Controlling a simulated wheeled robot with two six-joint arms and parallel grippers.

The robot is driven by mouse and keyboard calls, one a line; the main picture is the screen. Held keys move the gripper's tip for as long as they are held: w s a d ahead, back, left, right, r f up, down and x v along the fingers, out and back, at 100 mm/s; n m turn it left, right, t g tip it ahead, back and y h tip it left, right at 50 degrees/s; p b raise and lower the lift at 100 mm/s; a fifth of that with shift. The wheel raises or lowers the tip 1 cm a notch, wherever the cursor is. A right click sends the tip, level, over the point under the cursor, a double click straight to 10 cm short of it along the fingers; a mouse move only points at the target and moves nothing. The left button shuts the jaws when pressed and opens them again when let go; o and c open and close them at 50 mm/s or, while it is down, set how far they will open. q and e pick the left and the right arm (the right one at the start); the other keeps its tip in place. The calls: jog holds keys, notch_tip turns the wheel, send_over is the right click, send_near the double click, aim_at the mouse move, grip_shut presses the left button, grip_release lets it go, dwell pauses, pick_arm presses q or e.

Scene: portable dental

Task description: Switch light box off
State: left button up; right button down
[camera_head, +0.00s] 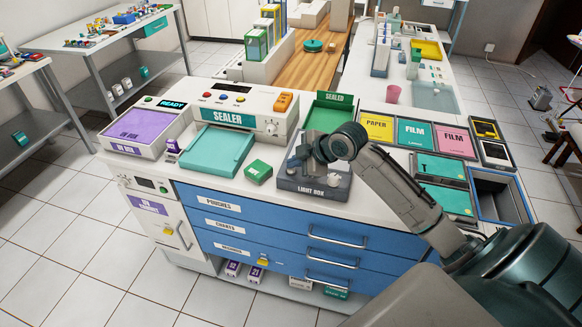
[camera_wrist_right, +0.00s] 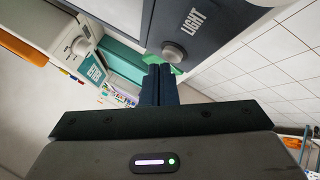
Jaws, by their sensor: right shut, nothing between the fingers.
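The light box (camera_head: 312,188) is a dark grey box with a white label, at the front edge of the white counter. In the right wrist view the light box (camera_wrist_right: 222,20) fills the top, with part of its label and a round grey knob (camera_wrist_right: 174,52). My right gripper (camera_head: 300,160) is over the light box in the head view, partly hidden by my wrist. In the right wrist view its dark fingers (camera_wrist_right: 158,72) are together and empty, with the tips just below the knob in the picture. I cannot tell whether they touch it. My left gripper is not in view.
The sealer (camera_head: 240,105), a teal tray (camera_head: 218,150) and a small green box (camera_head: 258,171) are left of the light box. A green sealed bin (camera_head: 330,112) is behind it. Paper and film trays (camera_head: 415,134) lie to the right. Blue drawers (camera_head: 270,235) are below.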

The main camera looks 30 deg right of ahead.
jog(key=shift+r, duration=0.15)
notch_tip(320, 180, up, 6)
jog(key=p, duration=0.5)
dwell(0.6)
